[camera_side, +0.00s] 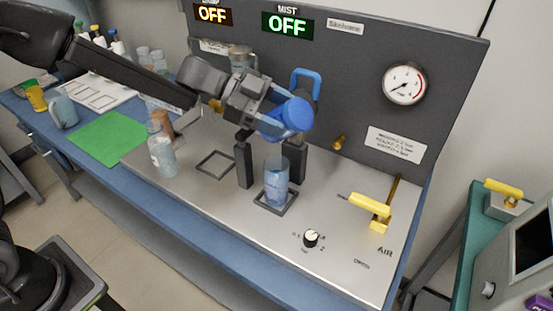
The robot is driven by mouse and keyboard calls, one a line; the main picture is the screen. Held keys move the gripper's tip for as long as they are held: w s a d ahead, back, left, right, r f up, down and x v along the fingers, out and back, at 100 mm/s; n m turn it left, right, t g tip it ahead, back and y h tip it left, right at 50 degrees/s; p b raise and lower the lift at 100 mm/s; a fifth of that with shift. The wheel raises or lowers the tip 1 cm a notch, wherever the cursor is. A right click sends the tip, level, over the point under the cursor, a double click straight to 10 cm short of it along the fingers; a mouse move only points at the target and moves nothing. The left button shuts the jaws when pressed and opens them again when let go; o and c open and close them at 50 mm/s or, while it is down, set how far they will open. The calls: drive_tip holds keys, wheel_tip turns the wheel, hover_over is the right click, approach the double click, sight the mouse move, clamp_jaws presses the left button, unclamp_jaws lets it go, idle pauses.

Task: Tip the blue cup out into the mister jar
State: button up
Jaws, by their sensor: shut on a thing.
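My gripper (262,107) is above the steel bench, shut on the blue cup (293,117). The cup is tilted well over on its side, with its bright blue round end to the right. Its lower-left part looks paler and see-through, and the grey gripper partly hides it. The mister jar (277,185) is clear, holds something blue, and stands upright inside a dark square frame between two dark posts. The cup is above the jar and apart from it. I cannot tell whether anything is falling between them.
Dark posts (243,165) flank the jar. A blue loop (318,84) is behind the cup. A yellow-handled lever (370,206) and a knob (311,238) are at right. Clear jars (163,158) stand left of an empty square frame (216,164). The back panel (350,110) reads OFF twice.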

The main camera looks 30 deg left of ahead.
sight(289, 131)
drive_tip(key=d+f+y, duration=0.1)
drive_tip(key=d+f+m+y, duration=0.1)
drive_tip(key=f+y, duration=0.1)
drive_tip(key=shift+s+d+f, duration=0.1)
drive_tip(key=shift+d, duration=0.05)
drive_tip(key=shift+d+f+y, duration=0.4)
drive_tip(key=shift+d+y, duration=0.05)
drive_tip(key=shift+y, duration=0.55)
drive_tip(key=shift+d, duration=0.1)
drive_tip(key=shift+d+f+m+g+y, duration=0.35)
drive_tip(key=shift+d+y, duration=0.1)
drive_tip(key=shift+y, duration=0.55)
drive_tip(key=d+f+m+t+y, duration=0.1)
drive_tip(key=d+f+y, duration=0.3)
drive_tip(key=y, duration=0.4)
drive_tip(key=d+f+m+t+y+p, duration=0.1)
drive_tip(key=d+f+y, duration=0.3)
drive_tip(key=y, duration=0.5)
drive_tip(key=shift+s+f+m+y, duration=0.25)
drive_tip(key=shift+f+m, duration=0.6)
drive_tip(key=shift+f, duration=0.45)
drive_tip(key=shift+y, duration=0.35)
